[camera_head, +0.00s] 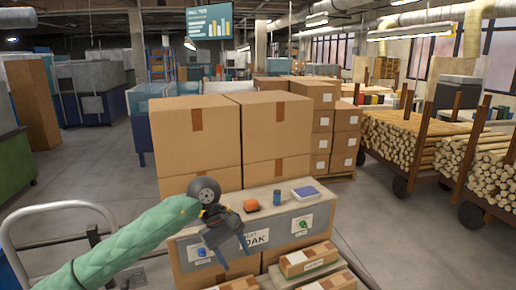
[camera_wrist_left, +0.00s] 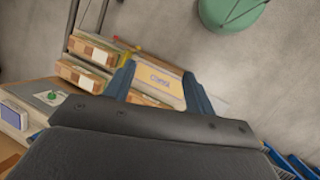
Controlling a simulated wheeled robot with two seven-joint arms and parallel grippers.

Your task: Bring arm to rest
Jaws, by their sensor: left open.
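My left arm (camera_head: 125,240), in a pale green sleeve, comes in from the lower left of the head view. Its left gripper (camera_head: 233,258) points down in front of the grey panel of a box-built stand (camera_head: 232,200). The two fingers are apart with nothing seen between them. In the left wrist view the blue fingers of the left gripper (camera_wrist_left: 158,72) are spread, and a labelled carton (camera_wrist_left: 158,78) shows beyond the gap. Whether the fingers touch the stand's panel cannot be told. My right gripper is in neither view.
An orange block (camera_head: 252,205), a small blue can (camera_head: 277,197) and a blue-and-white box (camera_head: 305,193) stand on the stand's top. Small cartons (camera_head: 308,260) lie low in front. Big cartons (camera_head: 195,135) rise behind.

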